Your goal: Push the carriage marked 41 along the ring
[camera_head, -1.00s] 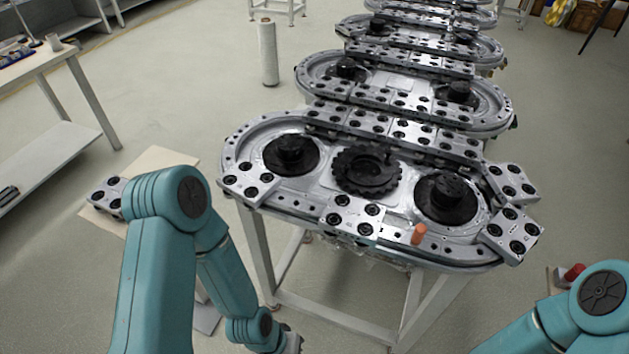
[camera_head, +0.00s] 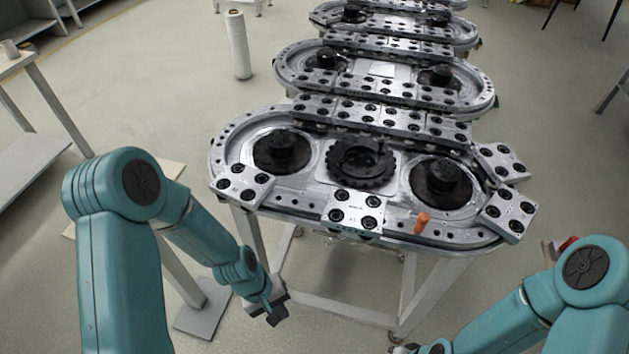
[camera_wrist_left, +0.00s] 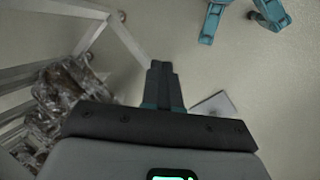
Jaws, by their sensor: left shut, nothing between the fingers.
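The ring track (camera_head: 300,205) stands on a metal frame ahead of me. Silver block carriages with dark round holes sit on it: one at the front middle (camera_head: 355,210), one at the front left (camera_head: 243,185) and two at the right end, one of them here (camera_head: 508,212). Their small marks are too faint to read surely, so I cannot tell which is 41. My left gripper (camera_head: 275,310) is shut and empty, below and in front of the track's left part, apart from any carriage. Its closed fingers (camera_wrist_left: 160,85) show over floor in the left wrist view. My right gripper is mostly cut off at the bottom edge.
An orange peg (camera_head: 421,223) stands on the track's front rim, right of the front middle carriage. Black round hubs and a toothed wheel (camera_head: 361,163) fill the inside. More ring tracks (camera_head: 385,75) stand behind. A white roll (camera_head: 238,45) stands on the floor.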

